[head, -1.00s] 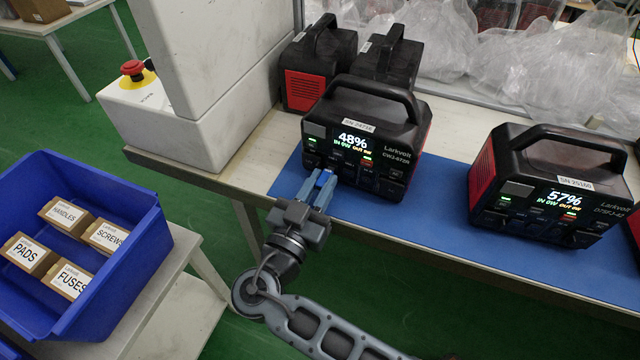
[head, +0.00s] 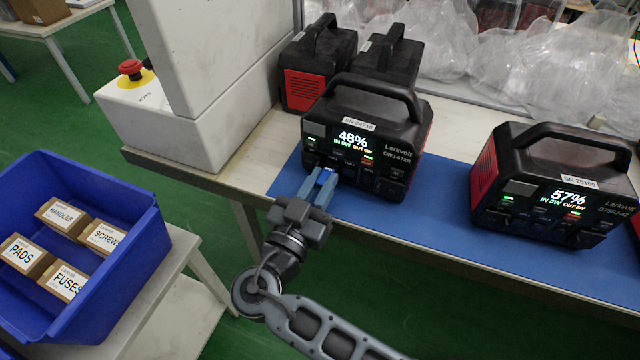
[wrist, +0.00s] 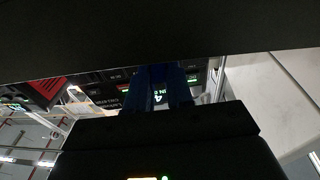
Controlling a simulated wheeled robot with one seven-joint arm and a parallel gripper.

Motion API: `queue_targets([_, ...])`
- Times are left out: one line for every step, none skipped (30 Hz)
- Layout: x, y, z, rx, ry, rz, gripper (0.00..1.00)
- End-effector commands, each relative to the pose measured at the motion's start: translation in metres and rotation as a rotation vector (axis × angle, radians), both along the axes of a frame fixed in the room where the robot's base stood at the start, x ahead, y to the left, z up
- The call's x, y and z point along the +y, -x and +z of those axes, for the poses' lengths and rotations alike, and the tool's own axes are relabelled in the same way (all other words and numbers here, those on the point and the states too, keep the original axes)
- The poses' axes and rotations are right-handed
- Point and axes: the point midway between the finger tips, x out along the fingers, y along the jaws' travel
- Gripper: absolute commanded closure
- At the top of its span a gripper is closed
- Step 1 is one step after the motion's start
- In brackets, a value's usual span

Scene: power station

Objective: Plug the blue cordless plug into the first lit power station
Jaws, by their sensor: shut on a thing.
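The blue cordless plug (head: 325,178) is between the fingers of my gripper (head: 317,190), which is shut on it. The plug points at the lower front of the power station (head: 400,135) whose lit screen reads 48%. The plug's tip is close to that front; I cannot tell whether it touches or has entered a socket. A second lit power station (head: 545,165) reading 57% stands to the right.
Both lit stations stand on a blue mat (head: 430,230) on the bench. Two unlit stations (head: 315,75) are behind. A white housing with a red button (head: 131,68) is at left. A blue bin (head: 130,265) holds small boxes. Clear plastic bags (head: 430,40) lie behind.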

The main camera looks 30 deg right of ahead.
Motion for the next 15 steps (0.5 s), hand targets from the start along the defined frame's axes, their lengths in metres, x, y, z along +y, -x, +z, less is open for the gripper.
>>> queue_targets([-0.001, -0.0006, -0.0004, 0.0, 0.0, -0.001, 1.0])
queue_targets([-0.0014, -0.0009, -0.0003, 0.0, 0.0, -0.001, 1.0])
queue_targets([-0.0021, -0.0013, -0.0003, 0.0, 0.0, -0.001, 1.0])
queue_targets([-0.0025, -0.0016, -0.0003, 0.0, 0.0, -0.001, 1.0])
queue_targets([-0.0029, -0.0018, -0.0003, -0.001, -0.001, -0.001, 1.0])
queue_targets([-0.0036, -0.0022, -0.0003, 0.0, 0.0, -0.001, 1.0])
queue_targets([-0.0041, -0.0024, -0.0003, 0.0, 0.0, -0.001, 1.0])
queue_targets([-0.0045, -0.0027, -0.0002, 0.0, 0.0, -0.001, 1.0])
queue_targets([-0.0051, -0.003, -0.0002, -0.001, -0.001, -0.001, 1.0])
queue_targets([-0.0057, -0.0033, -0.0003, 0.0, 0.0, -0.001, 1.0])
queue_targets([-0.0062, -0.0035, -0.0003, -0.001, -0.001, -0.001, 1.0])
queue_targets([-0.0062, -0.0037, 0.0, 0.0, 0.0, -0.001, 0.77])
queue_targets([-0.0061, -0.0036, 0.0002, 0.0, 0.0, -0.001, 0.74])
queue_targets([-0.0061, -0.0036, 0.0002, 0.0, 0.0, -0.001, 0.71])
queue_targets([-0.0061, -0.0037, 0.0001, 0.0, 0.0, -0.001, 0.67])
